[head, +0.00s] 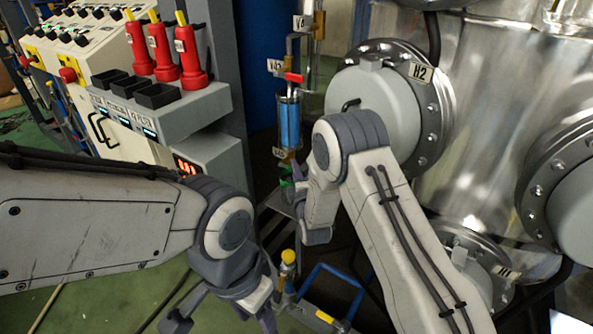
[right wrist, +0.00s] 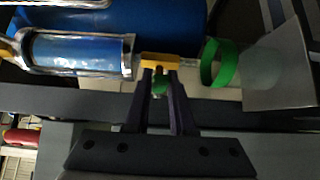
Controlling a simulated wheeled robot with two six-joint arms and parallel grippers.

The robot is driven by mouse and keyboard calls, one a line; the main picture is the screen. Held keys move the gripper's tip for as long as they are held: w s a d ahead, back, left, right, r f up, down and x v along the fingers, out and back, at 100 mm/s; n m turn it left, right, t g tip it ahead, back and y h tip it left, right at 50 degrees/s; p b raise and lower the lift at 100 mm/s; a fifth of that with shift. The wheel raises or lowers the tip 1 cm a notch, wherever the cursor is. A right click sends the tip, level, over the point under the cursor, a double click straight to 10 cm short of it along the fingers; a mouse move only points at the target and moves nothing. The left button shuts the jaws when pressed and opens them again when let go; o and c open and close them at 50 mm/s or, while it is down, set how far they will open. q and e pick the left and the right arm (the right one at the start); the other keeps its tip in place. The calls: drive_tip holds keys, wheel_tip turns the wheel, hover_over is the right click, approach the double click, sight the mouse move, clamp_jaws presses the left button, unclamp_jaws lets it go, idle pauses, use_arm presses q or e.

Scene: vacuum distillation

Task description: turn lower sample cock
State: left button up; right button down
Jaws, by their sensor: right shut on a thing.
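The lower sample cock has a brass-yellow body (right wrist: 160,62) just below the blue sight glass (right wrist: 75,50); in the head view the body (head: 287,155) is small. My right gripper (right wrist: 160,84) is at the cock, its dark fingers shut on a small green handle in front of the body. In the head view its fingers (head: 290,170) are partly hidden by the wrist. Below the cock is a green ring (right wrist: 219,64) by a clear vessel on a grey plate. My left gripper (head: 222,318) hangs low at the bottom, fingers apart and empty.
The upper cock with a red handle (head: 294,77) is above the sight glass. Flange H2 (head: 382,105) of the steel vessel is close to my right arm. A yellow-topped post (head: 288,257) and blue frame (head: 335,280) are low in front.

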wheel_tip(320, 180, up, 3)
drive_tip(key=n+g+p, duration=0.1)
drive_tip(key=p, duration=0.1)
drive_tip(key=n+g+h+p, duration=0.1)
drive_tip(key=p, duration=0.2)
drive_tip(key=shift+w+a+f+n+g, duration=0.1)
drive_tip(key=shift+a+f+n+g, duration=0.1)
drive_tip(key=shift+n+g, duration=0.1)
drive_tip(key=shift+n+g+p, duration=0.4)
drive_tip(key=shift+p, duration=0.4)
drive_tip(key=shift+w+f+h, duration=0.1)
drive_tip(key=shift+f+h, duration=0.05)
drive_tip(key=shift+h, duration=0.15)
drive_tip(key=c, duration=0.8)
unclamp_jaws()
drive_tip(key=shift+o, duration=0.2)
